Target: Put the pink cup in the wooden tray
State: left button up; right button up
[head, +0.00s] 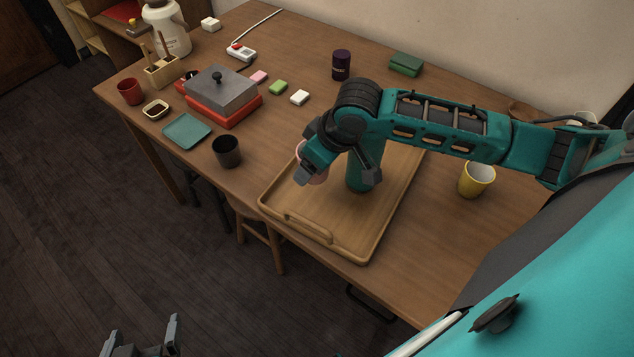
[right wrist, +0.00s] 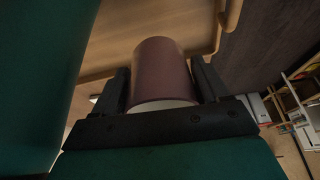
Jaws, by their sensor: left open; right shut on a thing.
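The pink cup (head: 317,177) is mostly hidden behind my right gripper (head: 304,174) in the head view. In the right wrist view the cup (right wrist: 162,72) sits between the two dark fingers, which are shut on it. The wooden tray (head: 345,240) lies on the table below my right arm, with a raised rim and a handle at its near side. The cup is over the tray's left part; whether it touches the tray floor cannot be told. My left gripper (head: 141,338) is open and empty, low at the left, away from the table.
A yellow mug (head: 475,180) stands right of the tray. A black cup (head: 227,152), a teal plate (head: 187,131) and a red box with a grey lid (head: 222,95) stand to the left. Small blocks and a dark can (head: 341,65) are behind. The tray's near part is bare.

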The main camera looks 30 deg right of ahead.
aim_at(327, 171)
jog(key=shift+f+b, duration=0.6)
jog(key=shift+f, duration=2.9)
jog(key=shift+f, duration=0.1)
jog(key=o, duration=0.8)
jog(key=shift+f, duration=0.1)
jog(key=shift+r, duration=0.3)
jog(key=p+v, duration=0.2)
jog(key=v, duration=0.9)
jog(key=shift+s+r+p, duration=0.25)
jog(key=shift+r+p, duration=0.05)
jog(key=shift+r, duration=0.05)
